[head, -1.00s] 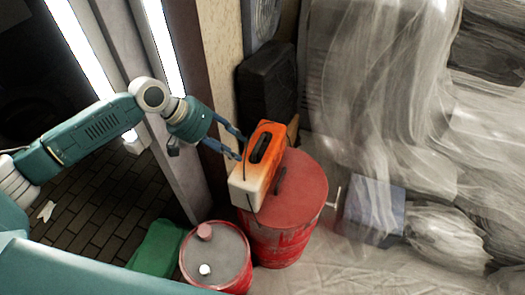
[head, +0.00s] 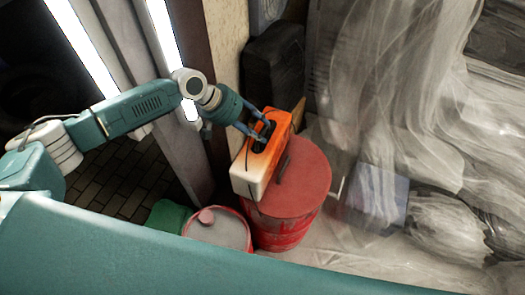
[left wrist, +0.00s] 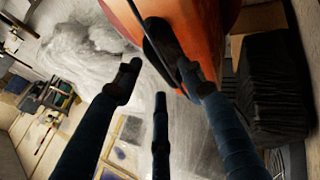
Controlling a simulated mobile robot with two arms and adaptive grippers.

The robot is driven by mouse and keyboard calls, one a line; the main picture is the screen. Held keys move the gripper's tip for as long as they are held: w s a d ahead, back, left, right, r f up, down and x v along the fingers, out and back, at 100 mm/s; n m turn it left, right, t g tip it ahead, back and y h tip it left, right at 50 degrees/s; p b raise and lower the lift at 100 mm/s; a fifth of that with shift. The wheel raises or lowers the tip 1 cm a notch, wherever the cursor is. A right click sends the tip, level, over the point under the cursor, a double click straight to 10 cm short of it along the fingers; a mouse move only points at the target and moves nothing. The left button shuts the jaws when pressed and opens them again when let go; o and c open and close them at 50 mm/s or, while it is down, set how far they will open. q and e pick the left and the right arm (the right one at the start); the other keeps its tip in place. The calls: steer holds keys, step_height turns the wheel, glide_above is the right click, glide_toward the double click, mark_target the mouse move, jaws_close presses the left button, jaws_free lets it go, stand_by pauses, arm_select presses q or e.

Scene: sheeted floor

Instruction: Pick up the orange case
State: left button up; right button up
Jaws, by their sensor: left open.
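The orange case (head: 276,151), orange with a pale lower end and a dark handle slot, stands on top of the red drum (head: 310,186). My left gripper (head: 261,134) is at the case's handle slot, with its blue fingers over the dark opening. In the left wrist view the case (left wrist: 203,18) fills the upper middle. There my left gripper (left wrist: 150,85) has its fingers spread; one dark fingertip overlaps the case's slot. Whether it touches the case cannot be told. My right gripper is not in view.
A second red drum (head: 228,232) with a grey top and a green object (head: 168,216) stand at the lower left. A dark case (head: 272,75) stands behind the drum by the wall. Plastic sheeting (head: 405,110) covers the right side.

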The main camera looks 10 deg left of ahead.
arm_select(q)
steer(key=shift+w+d+f, duration=0.2)
steer(key=shift+d+f, duration=0.25)
steer(key=shift+f, duration=0.1)
steer(key=shift+w+d+f, duration=0.15)
steer(key=shift+d+f, duration=0.05)
steer(key=shift+f, duration=0.2)
jaws_close()
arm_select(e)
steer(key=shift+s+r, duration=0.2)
arm_select(q)
steer(key=shift+r, duration=0.25)
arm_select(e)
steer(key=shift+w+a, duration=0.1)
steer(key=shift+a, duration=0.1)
